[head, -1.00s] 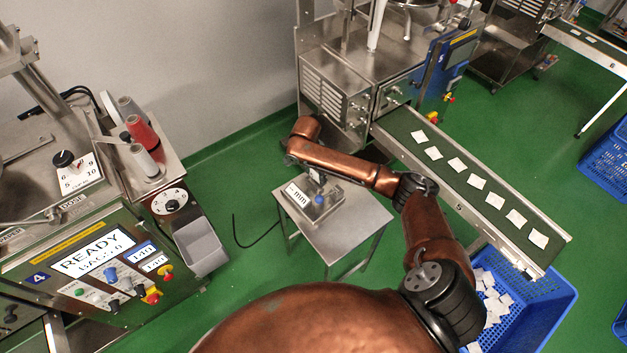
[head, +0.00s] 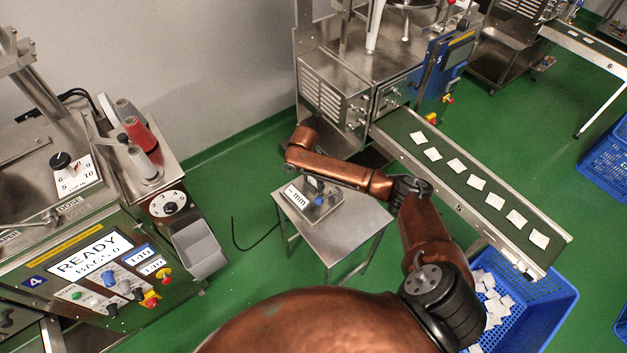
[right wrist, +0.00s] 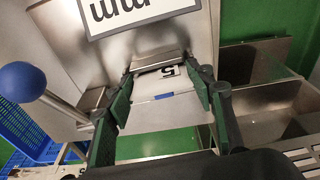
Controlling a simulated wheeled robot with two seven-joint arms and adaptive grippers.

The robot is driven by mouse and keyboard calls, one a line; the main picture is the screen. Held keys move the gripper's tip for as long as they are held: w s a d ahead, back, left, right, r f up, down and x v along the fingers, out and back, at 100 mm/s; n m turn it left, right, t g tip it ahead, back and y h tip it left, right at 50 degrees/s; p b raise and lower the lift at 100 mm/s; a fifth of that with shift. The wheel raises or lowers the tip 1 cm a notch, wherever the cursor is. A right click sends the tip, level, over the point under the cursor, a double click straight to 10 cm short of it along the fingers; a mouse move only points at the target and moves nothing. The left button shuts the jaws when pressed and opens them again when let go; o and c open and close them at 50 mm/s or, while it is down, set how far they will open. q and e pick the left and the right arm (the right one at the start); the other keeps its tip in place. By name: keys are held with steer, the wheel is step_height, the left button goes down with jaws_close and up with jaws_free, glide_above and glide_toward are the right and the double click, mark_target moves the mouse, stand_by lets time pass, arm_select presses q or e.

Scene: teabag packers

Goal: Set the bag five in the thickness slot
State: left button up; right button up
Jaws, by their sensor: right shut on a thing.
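The white bag five (right wrist: 170,108), marked with an upside-down 5 and a short blue strip, is in the right wrist view. My right gripper (right wrist: 163,84) is shut on it, with green-padded fingers along its two sides. The bag's far end is at the metal mouth of the thickness slot (right wrist: 160,62), below the gauge's mm display (right wrist: 140,12). I cannot tell how far it is inside. In the head view my right gripper (head: 314,182) is over the thickness gauge (head: 308,208), and the bag is not clear there. My left gripper is not in view.
The gauge stands on a small steel table (head: 345,235). A blue ball knob (right wrist: 22,82) is left of my fingers. A conveyor (head: 448,182) carrying several bags runs right, toward a blue crate (head: 545,310). Machine 4's panel (head: 95,270) is at left.

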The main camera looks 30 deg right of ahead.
steer(key=o, duration=0.7)
steer(key=shift+f, duration=0.4)
steer(key=shift+r, duration=0.1)
steer(key=shift+r, duration=0.25)
steer(key=r, duration=0.4)
steer(key=a+r+p, duration=0.1)
steer(key=r, duration=0.3)
steer(key=r+p, duration=0.1)
steer(key=r, duration=0.3)
steer(key=shift+s+a+r, duration=0.1)
steer(key=shift+a+r, duration=0.05)
steer(key=shift+a, duration=0.25)
